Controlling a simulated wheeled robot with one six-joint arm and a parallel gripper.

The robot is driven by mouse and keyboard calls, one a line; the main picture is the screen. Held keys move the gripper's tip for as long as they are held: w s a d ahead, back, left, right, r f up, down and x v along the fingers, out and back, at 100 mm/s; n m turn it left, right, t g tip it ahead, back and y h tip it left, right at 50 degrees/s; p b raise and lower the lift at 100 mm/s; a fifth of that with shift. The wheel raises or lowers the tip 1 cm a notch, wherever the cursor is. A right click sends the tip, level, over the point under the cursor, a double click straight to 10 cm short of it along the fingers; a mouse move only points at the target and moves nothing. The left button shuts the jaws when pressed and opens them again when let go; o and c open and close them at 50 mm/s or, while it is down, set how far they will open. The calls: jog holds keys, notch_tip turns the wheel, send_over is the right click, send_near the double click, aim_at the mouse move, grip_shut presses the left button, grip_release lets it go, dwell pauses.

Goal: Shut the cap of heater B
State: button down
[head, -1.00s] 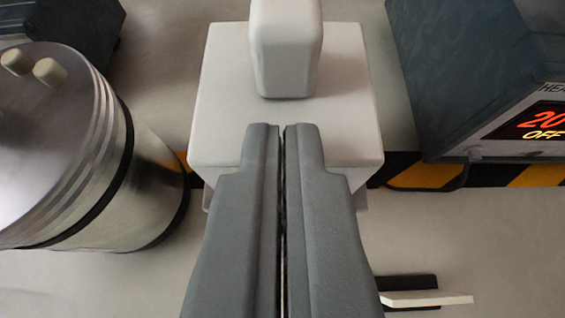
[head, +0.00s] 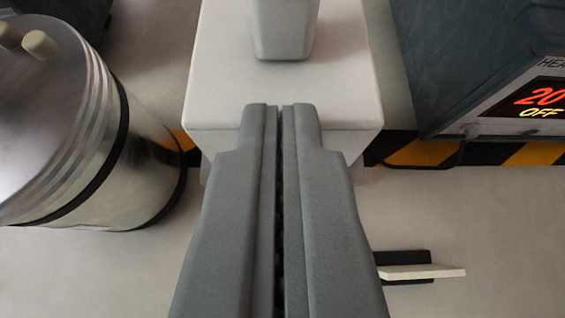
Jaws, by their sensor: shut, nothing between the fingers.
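My gripper (head: 281,106) is shut and empty, pointing away from me at the centre of the head view. Its fingertips overlap the front edge of a white block (head: 225,70) with an upright rounded post (head: 284,30); I cannot tell whether they touch. At the left is a shiny metal cylinder (head: 150,150) with dark bands, a flat lid and two pale knobs (head: 40,44) on top. At the right, a dark unit (head: 465,60) carries a cut-off label starting "HEA" and a display (head: 525,110) reading 20 and OFF. No marking shows which thing is heater B or its cap.
A black-and-yellow striped band (head: 485,152) runs across the surface behind. A small white flap on a dark base (head: 420,271) lies at the lower right. A dark box (head: 70,15) stands at the upper left. Pale surface is clear at the lower left.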

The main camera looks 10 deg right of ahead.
jog(key=s+a, duration=0.2)
jog(key=s, duration=0.8)
jog(key=s+d+r+n+t+y, duration=0.1)
jog(key=s+d+r+t, duration=0.1)
jog(key=s+r, duration=0.3)
jog(key=s+d+r+n+t+y, duration=0.1)
jog(key=s+r+t, duration=0.3)
jog(key=s, duration=0.8)
jog(key=shift+s+d+r, duration=0.25)
jog(key=shift+d+r, duration=0.25)
jog(key=shift+r, duration=0.2)
